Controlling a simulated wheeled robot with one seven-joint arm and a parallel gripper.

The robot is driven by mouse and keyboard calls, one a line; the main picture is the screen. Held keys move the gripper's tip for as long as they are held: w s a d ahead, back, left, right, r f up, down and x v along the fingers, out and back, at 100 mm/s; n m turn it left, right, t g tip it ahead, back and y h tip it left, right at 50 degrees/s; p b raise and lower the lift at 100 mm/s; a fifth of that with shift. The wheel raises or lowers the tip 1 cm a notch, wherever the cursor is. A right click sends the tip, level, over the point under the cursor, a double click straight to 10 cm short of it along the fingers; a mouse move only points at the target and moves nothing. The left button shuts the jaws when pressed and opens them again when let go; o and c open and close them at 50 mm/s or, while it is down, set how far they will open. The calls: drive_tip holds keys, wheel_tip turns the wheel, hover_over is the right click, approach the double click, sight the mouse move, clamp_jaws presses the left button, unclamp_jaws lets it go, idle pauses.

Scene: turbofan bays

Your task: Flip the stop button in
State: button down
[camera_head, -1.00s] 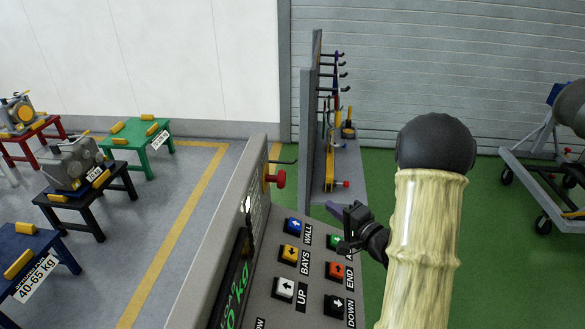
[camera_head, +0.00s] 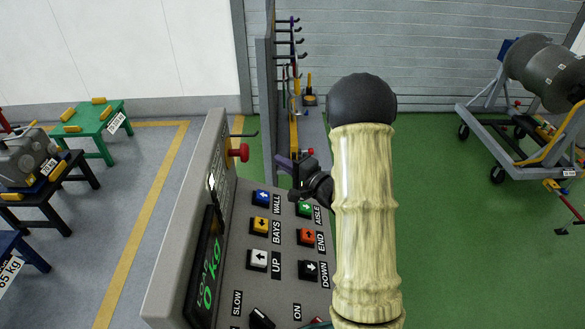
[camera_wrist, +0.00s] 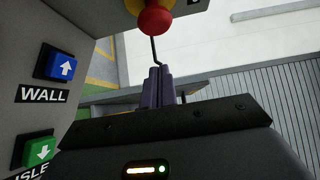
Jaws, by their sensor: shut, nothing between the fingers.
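The stop button is a red mushroom knob (camera_head: 240,152) on a yellow collar, standing out from the upper side panel of the grey control console (camera_head: 262,285). In the wrist view the red stop button (camera_wrist: 157,19) is at the top centre, just beyond my fingertips in the picture. My gripper (camera_head: 285,163) is shut and empty, to the right of the button in the head view. Its purple fingers (camera_wrist: 157,88) point toward the button in the wrist view, with a gap visible between them.
The console has labelled buttons, including a blue WALL (camera_head: 264,198) and green AISLE (camera_head: 305,209). A thin black hook (camera_wrist: 154,48) shows behind the stop button. A tool rack (camera_head: 268,80) stands beyond. An engine cart (camera_head: 520,140) is at right; green floor between is clear.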

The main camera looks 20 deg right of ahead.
sight(248, 154)
drive_tip(key=w+a, duration=0.4)
drive_tip(key=a, duration=0.1)
drive_tip(key=shift+w+a, duration=0.3)
drive_tip(key=shift+w, duration=0.05)
drive_tip(key=shift+w+a, duration=0.2)
drive_tip(key=shift+a, duration=0.5)
drive_tip(key=shift+a+r, duration=0.1)
